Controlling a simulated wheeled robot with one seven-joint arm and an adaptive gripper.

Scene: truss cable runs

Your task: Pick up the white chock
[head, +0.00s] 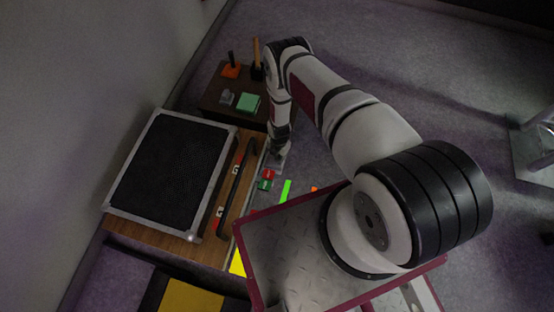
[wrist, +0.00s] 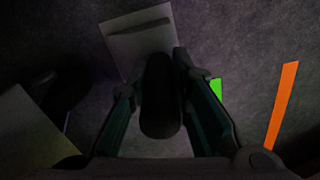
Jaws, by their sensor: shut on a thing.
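My gripper (wrist: 160,90) points down, its two fingers closed on a dark, rounded upright piece (wrist: 160,105). A pale grey slab with a raised ridge (wrist: 128,44), which looks like the white chock, shows just beyond the fingertips, and a pale patch shows between the fingers. The dark piece looks like its grip, though the join is hidden. In the head view my gripper (head: 279,148) is right of the wooden bench, and a pale grey bit of the chock (head: 275,162) shows beneath it. Whether it touches the floor cannot be told.
A wooden bench (head: 160,236) with a black-topped case (head: 165,165) stands left. A dark table (head: 211,103) holds small items behind. Green (head: 286,190) and orange (wrist: 281,105) strips mark the floor.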

